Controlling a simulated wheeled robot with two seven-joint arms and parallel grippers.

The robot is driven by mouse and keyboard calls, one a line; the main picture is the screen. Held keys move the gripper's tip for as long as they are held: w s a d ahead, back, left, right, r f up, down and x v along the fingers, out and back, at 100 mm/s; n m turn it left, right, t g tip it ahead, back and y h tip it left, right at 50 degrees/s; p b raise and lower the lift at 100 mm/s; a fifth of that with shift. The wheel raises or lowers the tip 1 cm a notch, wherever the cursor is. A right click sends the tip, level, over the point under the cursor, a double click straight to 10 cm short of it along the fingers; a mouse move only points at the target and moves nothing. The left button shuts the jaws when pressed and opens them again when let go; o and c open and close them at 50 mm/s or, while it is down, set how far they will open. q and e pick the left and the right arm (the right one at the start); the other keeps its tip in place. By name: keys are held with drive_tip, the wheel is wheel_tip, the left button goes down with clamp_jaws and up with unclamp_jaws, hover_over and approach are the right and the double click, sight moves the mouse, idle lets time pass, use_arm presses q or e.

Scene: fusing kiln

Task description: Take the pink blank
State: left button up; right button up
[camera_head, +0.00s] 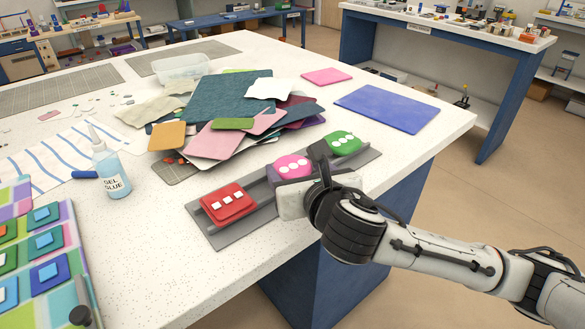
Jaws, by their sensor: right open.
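The pink blank (291,162) is a rounded pink piece with white dots on top. It sits in the middle of a long grey holder (217,238), between a red blank (228,202) with white squares and a green blank (345,142) with white dots. My right gripper (296,172) comes in from the right, low over the holder. It is open, with its jaws at the pink blank and the blank's top showing between them. The near side of the pink blank is hidden by the gripper, so I cannot tell whether they touch. My left gripper is not in view.
A pile of coloured sheets (232,97) lies behind the holder, with a blue sheet (388,108) to its right. A glue bottle (111,170) stands at the left, near a tray of coloured tiles (70,233). The white tabletop (165,265) is bare in front.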

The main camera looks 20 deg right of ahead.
drive_tip(key=c, duration=0.8)
